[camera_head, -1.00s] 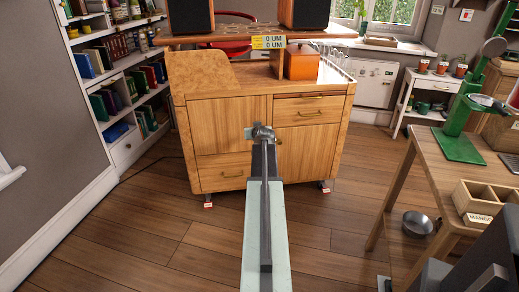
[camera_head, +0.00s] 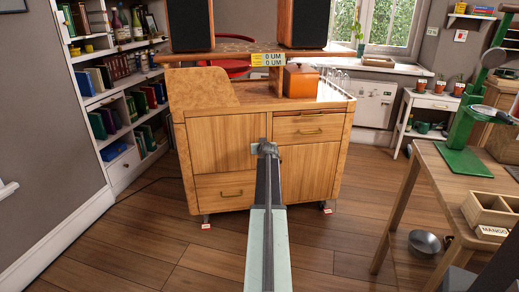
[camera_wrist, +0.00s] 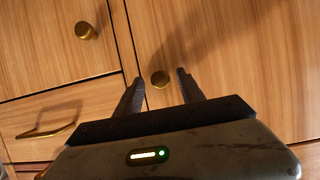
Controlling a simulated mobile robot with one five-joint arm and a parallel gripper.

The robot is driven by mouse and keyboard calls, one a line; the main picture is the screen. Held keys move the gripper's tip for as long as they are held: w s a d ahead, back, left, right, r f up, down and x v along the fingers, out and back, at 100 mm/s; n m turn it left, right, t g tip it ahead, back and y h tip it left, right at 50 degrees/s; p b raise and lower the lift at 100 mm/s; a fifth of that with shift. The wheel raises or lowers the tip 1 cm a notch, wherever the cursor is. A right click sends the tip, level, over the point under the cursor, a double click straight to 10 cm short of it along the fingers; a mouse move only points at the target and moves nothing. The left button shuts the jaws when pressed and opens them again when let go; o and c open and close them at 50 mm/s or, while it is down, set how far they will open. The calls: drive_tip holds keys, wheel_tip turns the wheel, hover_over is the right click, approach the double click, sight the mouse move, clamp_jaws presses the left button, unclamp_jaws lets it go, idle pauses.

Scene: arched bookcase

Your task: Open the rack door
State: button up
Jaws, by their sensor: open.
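The wooden rack cabinet (camera_head: 245,215) stands ahead on casters. Its left door (camera_head: 222,140) and right door (camera_head: 308,170) both look shut. My gripper (camera_head: 264,147) is at the front of the cabinet, near the seam between the doors, and hides part of it. In the wrist view, its two fingers are spread apart, with the round brass knob (camera_wrist: 160,79) of the right door showing between their tips. Whether they touch the knob I cannot tell. A second brass knob (camera_wrist: 85,30) is on the left door, up and left of the fingers.
A lower-left drawer has a brass bar handle (camera_wrist: 46,132). A bookcase (camera_head: 110,90) is at left and a wooden table (camera_head: 440,170) at right. The floor in front of the cabinet is clear.

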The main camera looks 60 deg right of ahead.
drive_tip(key=shift+c, duration=0.4)
clamp_jaws()
drive_tip(key=shift+s, duration=0.1)
idle(0.8)
